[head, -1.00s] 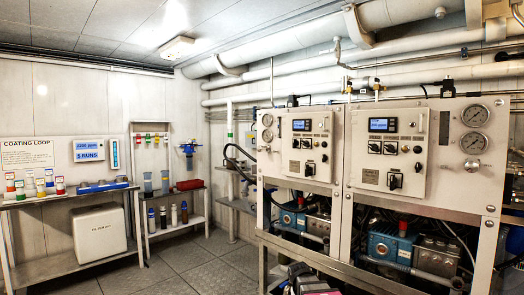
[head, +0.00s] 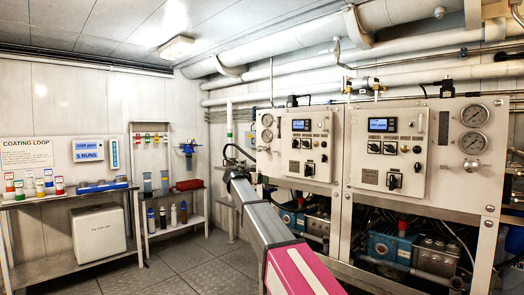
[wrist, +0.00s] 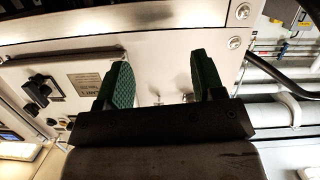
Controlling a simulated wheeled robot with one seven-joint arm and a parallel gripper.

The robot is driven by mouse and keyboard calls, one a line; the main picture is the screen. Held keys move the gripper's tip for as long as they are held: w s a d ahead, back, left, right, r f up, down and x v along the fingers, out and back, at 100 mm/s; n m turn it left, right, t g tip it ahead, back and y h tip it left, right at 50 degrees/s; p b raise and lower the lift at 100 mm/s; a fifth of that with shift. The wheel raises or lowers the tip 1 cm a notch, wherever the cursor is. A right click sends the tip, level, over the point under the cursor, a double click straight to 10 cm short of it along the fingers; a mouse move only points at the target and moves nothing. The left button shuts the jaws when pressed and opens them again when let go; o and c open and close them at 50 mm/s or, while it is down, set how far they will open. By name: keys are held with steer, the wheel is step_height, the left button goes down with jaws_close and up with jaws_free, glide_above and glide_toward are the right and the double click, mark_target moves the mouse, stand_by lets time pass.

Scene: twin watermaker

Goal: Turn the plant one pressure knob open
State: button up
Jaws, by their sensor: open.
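My gripper (wrist: 160,64) is open in the wrist view, its two green-padded fingers apart with nothing held between them. A small silver bar-handled knob (wrist: 184,82) shows on the pale panel, between the fingers and nearer the right one. It appears to be the pressure knob of the left cabinet (head: 309,146); no plant number is readable. The lower edge of the gripper hides part of it. Contact cannot be told. In the head view my arm reaches to that cabinet's left end. The right cabinet has a similar silver knob (head: 472,164) below its gauges.
Black rotary knobs (wrist: 39,88) and a label plate (wrist: 86,84) lie left of the fingers in the wrist view. A dark hose (wrist: 275,72) and white pipes (wrist: 285,112) run at the right. Floor (head: 185,265) is clear left of my arm.

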steer(key=m+t+h, duration=0.2)
glide_toward(258, 149)
steer(key=x, duration=1.2)
steer(key=shift+w+d+r, duration=0.1)
steer(key=shift+d, duration=0.25)
steer(key=shift+c, duration=0.3)
steer(key=c, duration=0.9)
